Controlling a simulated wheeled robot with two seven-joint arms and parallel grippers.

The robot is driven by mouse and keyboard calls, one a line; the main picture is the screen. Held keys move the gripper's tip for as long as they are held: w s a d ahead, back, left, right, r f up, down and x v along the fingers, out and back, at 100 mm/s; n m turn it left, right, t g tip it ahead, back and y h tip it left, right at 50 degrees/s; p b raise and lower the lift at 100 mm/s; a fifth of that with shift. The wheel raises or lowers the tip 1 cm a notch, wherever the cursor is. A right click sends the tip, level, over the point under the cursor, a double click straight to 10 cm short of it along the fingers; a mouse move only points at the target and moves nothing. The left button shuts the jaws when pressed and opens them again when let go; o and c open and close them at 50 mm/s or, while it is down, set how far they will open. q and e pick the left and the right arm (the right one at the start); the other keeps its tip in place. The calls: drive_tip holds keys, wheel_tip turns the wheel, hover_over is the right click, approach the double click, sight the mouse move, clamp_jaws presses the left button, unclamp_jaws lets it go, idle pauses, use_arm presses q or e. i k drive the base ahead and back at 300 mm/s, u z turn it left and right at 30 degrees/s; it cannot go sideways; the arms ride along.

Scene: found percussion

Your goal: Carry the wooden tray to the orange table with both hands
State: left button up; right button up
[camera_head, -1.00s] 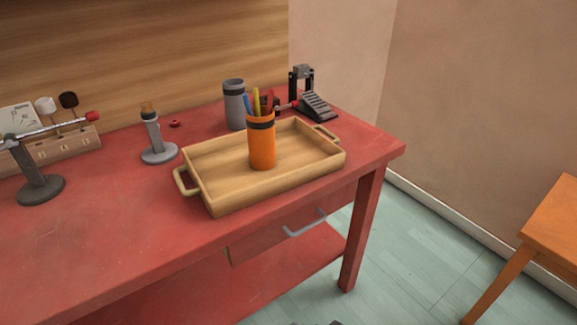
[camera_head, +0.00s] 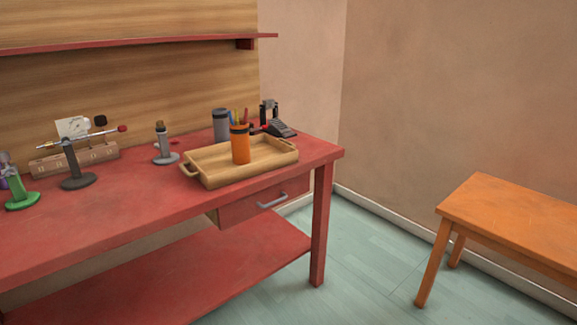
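The wooden tray (camera_head: 218,180) lies flat on the red workbench (camera_head: 120,225), near its right end. It has a handle at its left end and one at its right end. An orange cup (camera_head: 240,146) holding pens stands upright in the tray. The orange table (camera_head: 510,213) stands at the right, apart from the workbench, and its visible top is bare. Its right part is cut off by the picture edge. Neither of my grippers is in view.
Behind the tray are a grey canister (camera_head: 220,124) and a black pedal-like device (camera_head: 278,128). A grey stand (camera_head: 166,157) is left of it. Farther left are a dark stand (camera_head: 76,180) and a green stand (camera_head: 22,200). Open floor (camera_head: 365,260) separates the workbench and table.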

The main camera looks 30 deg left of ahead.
sight(535, 222)
drive_tip(key=z, duration=0.15)
drive_tip(key=i, duration=1.35)
drive_tip(key=u, duration=1.1)
drive_tip(key=i, duration=0.95)
drive_tip(key=u, duration=1.1)
